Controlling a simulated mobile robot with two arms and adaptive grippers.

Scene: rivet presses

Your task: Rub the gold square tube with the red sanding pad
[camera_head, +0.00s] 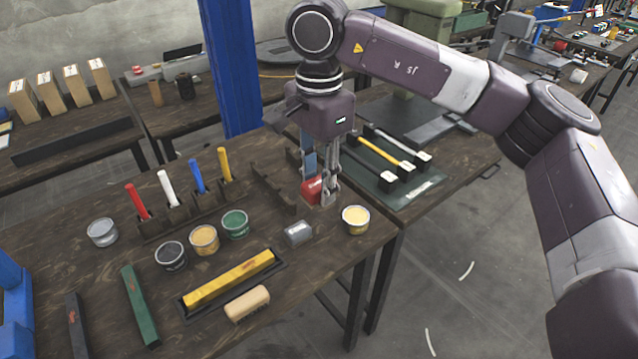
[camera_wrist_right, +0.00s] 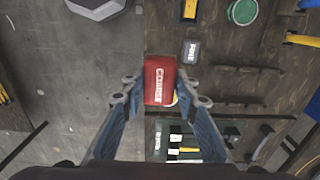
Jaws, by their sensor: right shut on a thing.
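The gold square tube (camera_head: 230,278) lies in a shallow black tray (camera_head: 189,311) near the front of the wooden table and has reddish marks along it. My right gripper (camera_head: 319,188) is shut on the red sanding pad (camera_head: 311,191), to the right of and behind the tube. In the right wrist view, the red pad (camera_wrist_right: 160,80), with white lettering, sits between the fingertips of my right gripper (camera_wrist_right: 160,92). The end of the gold tube (camera_wrist_right: 190,10) shows at the top of that view, apart from the pad. My left gripper is not in view.
A grey pad (camera_head: 298,233) and a yellow paint can (camera_head: 356,219) stand near the right table edge. A tan block (camera_head: 247,303) lies in front of the tray. Several paint cans (camera_head: 204,240) and a rack of coloured handles (camera_head: 184,204) stand behind it. A green bar (camera_head: 139,305) lies left.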

